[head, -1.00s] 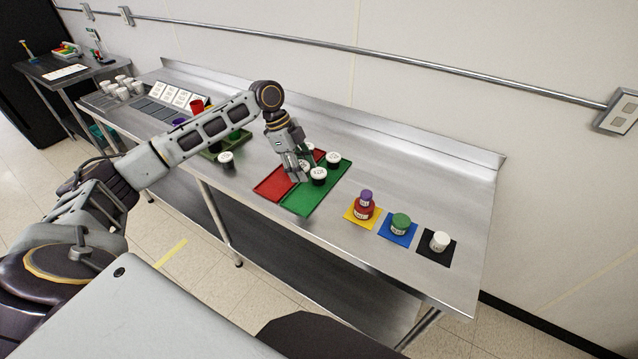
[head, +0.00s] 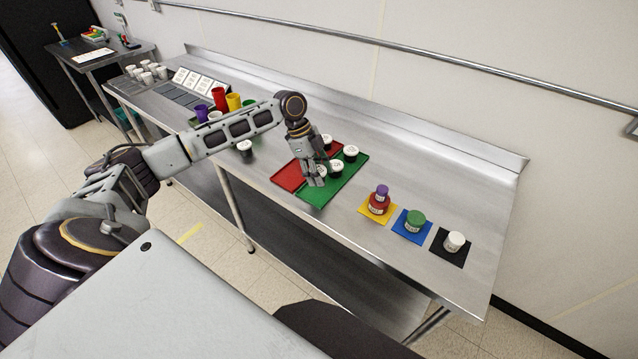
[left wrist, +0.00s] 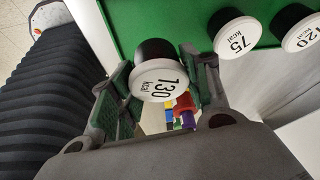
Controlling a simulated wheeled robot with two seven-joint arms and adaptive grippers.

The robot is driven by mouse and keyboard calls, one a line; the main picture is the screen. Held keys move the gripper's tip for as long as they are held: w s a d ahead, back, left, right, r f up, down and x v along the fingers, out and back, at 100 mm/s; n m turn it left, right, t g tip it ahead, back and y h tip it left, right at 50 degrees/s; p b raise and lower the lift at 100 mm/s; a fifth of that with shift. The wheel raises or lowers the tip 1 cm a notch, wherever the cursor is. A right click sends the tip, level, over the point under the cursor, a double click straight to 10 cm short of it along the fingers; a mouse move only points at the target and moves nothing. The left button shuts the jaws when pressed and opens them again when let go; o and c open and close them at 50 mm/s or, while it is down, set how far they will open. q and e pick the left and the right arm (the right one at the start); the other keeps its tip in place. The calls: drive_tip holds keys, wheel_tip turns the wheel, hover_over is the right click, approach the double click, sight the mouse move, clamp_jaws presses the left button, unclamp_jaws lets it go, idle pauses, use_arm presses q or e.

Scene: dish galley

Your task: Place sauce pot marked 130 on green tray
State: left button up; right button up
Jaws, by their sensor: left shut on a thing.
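My left gripper (head: 315,182) is shut on a white-lidded sauce pot with a dark body. Its lid reads 130 kcal in the left wrist view (left wrist: 158,80), where it sits between both fingers. The green tray (head: 318,196) is under and beside the gripper in the head view; it also shows in the left wrist view (left wrist: 190,18). I cannot tell whether the pot touches the tray. Pots marked 75 (left wrist: 236,36) and 120 (left wrist: 302,34) stand beside it on the green tray. My right gripper is not in view.
A red tray (head: 287,178) adjoins the green one on the left. To the right are yellow, blue (head: 407,232) and black (head: 447,255) mats with containers. Another dark pot (head: 245,147) and coloured cups (head: 219,98) stand to the left.

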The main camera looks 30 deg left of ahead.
sight(319, 192)
use_arm(q)
drive_tip(key=shift+f, duration=2.4)
drive_tip(key=shift+f, duration=0.1)
drive_tip(key=o, duration=1)
drive_tip(key=v, duration=1.2)
drive_tip(key=shift+d, duration=0.1)
